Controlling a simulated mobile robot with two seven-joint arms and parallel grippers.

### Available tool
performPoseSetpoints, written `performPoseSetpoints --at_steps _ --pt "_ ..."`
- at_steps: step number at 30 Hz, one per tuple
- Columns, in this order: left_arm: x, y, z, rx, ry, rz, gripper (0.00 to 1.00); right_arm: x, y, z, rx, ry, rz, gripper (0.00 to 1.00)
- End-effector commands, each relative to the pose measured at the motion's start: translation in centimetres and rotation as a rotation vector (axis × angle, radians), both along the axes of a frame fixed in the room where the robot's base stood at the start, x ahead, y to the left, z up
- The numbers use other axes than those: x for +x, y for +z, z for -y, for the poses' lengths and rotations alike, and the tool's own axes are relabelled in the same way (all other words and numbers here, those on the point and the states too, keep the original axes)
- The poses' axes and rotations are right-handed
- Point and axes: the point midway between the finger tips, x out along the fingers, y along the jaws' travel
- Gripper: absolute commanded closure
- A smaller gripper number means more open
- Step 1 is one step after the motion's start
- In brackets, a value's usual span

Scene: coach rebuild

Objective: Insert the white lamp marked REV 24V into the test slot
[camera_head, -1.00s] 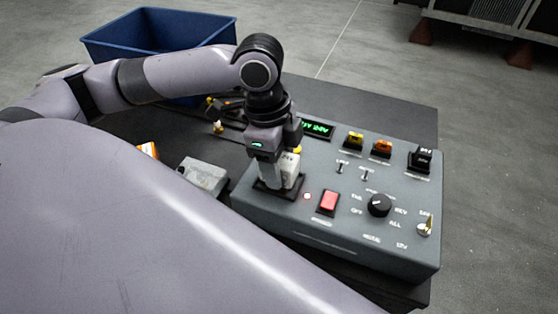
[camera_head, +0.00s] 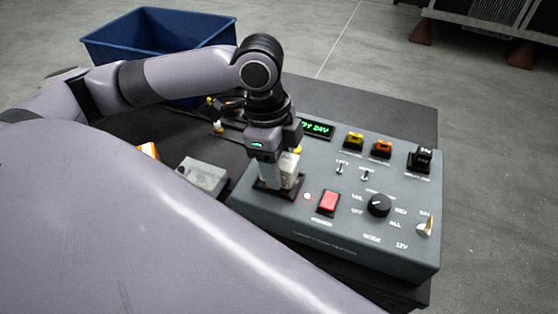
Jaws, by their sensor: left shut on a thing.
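My left gripper (camera_head: 276,168) points down over the left part of the grey test panel (camera_head: 340,245). It is shut on the white lamp (camera_head: 289,169), a pale block between its fingers. The lamp stands at the black test slot (camera_head: 292,192), and its lower end meets the slot's frame. My fingers hide part of the lamp and the slot's opening, so I cannot tell how deep it sits. The marking on the lamp is too small to read. My right gripper is not in view.
The panel carries a green-lit display (camera_head: 318,128), a red rocker switch (camera_head: 328,202), a black knob (camera_head: 379,205), and yellow (camera_head: 353,141) and orange (camera_head: 381,148) parts. A grey block (camera_head: 203,177) lies left of the panel. A blue bin (camera_head: 160,40) stands behind.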

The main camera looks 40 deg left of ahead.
Motion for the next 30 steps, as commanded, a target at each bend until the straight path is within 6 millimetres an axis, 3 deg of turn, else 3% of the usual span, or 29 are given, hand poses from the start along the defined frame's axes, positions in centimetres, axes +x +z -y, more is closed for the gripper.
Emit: performPoseSetpoints --at_steps 23,24,30 --pt "0.0 -1.3 0.0 0.0 0.0 0.0 0.81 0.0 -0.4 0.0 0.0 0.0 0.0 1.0" --pt "0.0 -1.2 0.0 -0.001 0.0 0.0 0.37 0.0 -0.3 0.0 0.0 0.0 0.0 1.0" --pt "0.0 -1.2 0.0 -0.001 0.0 0.0 0.36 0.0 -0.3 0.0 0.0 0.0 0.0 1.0"
